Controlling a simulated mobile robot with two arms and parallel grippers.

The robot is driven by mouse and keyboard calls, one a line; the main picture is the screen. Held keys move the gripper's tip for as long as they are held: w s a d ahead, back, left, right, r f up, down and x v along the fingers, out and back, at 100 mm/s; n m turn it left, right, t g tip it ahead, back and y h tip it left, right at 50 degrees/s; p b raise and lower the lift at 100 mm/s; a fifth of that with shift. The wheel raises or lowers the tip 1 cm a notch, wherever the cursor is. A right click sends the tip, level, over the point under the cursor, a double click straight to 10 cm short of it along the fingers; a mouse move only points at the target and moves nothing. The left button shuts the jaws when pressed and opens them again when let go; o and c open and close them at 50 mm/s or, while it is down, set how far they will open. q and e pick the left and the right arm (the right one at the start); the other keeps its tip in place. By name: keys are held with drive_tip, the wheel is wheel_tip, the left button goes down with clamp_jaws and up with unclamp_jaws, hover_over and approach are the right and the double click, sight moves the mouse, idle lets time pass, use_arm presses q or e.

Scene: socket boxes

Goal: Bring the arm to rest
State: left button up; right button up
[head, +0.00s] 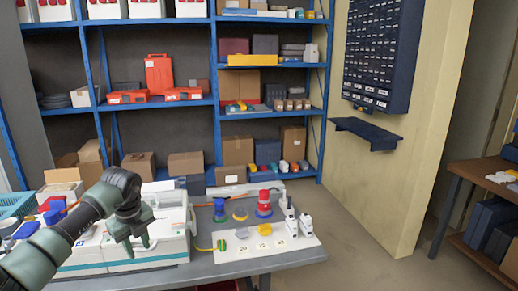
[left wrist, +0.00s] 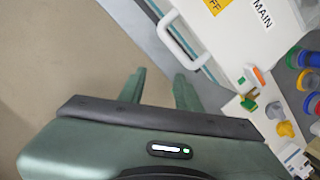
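My left arm reaches in from the left in the head view. Its green gripper (head: 138,246) points down in front of the white and teal box (head: 172,248) on the table. In the left wrist view the two fingers of the left gripper (left wrist: 160,88) are apart with nothing between them, over the floor beside a white handle (left wrist: 183,38). A white panel (head: 285,243) lies to the right on the table, with a green plug (head: 222,245) and a yellow piece (head: 265,230) on it. My right gripper is in neither view.
Blue, yellow and red round connectors stand behind the panel, the red one (head: 264,206) tallest. The grey table (head: 225,271) ends at the front. A blue shelf rack (head: 215,115) stands behind. Open floor (head: 375,260) lies to the right, before a wooden bench (head: 480,165).

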use_arm(q)
drive_tip(key=s+d+f+n+t+h, duration=0.3)
drive_tip(key=d+f+h, duration=0.3)
drive_tip(key=d+f, duration=0.65)
drive_tip(key=s+d+f+n+t+h, duration=0.2)
drive_tip(key=s+d+f+n+h, duration=0.3)
drive_tip(key=d+f, duration=0.7)
drive_tip(key=s+a+f+n+t+y, duration=0.1)
drive_tip(key=s+a+f+n+y, duration=0.4)
drive_tip(key=s+f, duration=0.55)
drive_tip(key=s+a+f+n+t+y, duration=0.15)
drive_tip(key=s+a+f+n, duration=0.45)
drive_tip(key=f, duration=0.8)
drive_tip(key=s+a+f+n+g+y, duration=0.1)
drive_tip(key=s+f+g, duration=0.2)
drive_tip(key=s, duration=0.9)
drive_tip(key=s+a+f+n+g+y, duration=0.1)
drive_tip(key=s+f, duration=0.3)
drive_tip(key=s, duration=0.8)
drive_tip(key=s+a+f+n+g+y, duration=0.1)
drive_tip(key=s+f+g, duration=0.3)
drive_tip(key=s, duration=0.8)
drive_tip(key=shift+s+n+g, duration=0.15)
drive_tip(key=shift+n+g, duration=0.2)
drive_tip(key=shift+n, duration=0.25)
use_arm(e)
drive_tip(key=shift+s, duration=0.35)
use_arm(q)
drive_tip(key=shift+r, duration=0.1)
drive_tip(key=shift+c, duration=0.2)
